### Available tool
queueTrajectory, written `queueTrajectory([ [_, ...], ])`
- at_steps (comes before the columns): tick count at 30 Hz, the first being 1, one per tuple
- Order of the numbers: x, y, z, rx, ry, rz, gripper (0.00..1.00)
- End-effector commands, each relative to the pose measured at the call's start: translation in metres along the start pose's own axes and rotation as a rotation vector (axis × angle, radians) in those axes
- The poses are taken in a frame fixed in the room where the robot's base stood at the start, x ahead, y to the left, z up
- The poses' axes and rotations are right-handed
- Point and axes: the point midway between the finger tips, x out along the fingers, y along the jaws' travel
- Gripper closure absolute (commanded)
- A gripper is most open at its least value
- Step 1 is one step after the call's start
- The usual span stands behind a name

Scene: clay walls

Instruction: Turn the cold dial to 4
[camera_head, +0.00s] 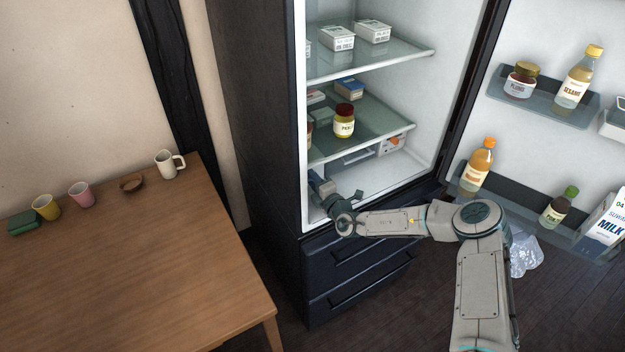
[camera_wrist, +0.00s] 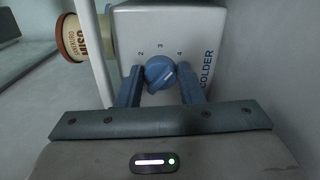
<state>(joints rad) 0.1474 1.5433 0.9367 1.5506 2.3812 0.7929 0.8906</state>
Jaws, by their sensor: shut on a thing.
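The cold dial (camera_wrist: 159,72) is a round blue knob on a pale housing (camera_wrist: 205,28) in the wrist view. The numbers 2, 3 and 4 arc above it, and "COLDER" is printed at the right. The dial's ridge looks tilted toward the upper right; I cannot tell exactly which number it marks. My gripper (camera_wrist: 161,84) has its two blue fingers at either side of the dial, shut on it. In the head view my gripper (camera_head: 322,187) reaches into the lower left of the open fridge (camera_head: 255,120); the dial is hidden there.
A jar labelled MISO (camera_wrist: 73,38) stands left of the housing. Glass shelves (camera_head: 375,128) with boxes and jars are above my gripper. The open door (camera_head: 555,30) at the right holds bottles and a milk carton (camera_head: 606,222). A wooden table (camera_head: 130,265) with cups stands left.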

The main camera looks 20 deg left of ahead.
Motion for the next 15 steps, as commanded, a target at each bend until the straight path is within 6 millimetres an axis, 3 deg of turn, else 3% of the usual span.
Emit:
queueTrajectory([
  [15,-0.0007,-0.0017,0.0032,0.091,-0.006,-0.002,0.89],
])
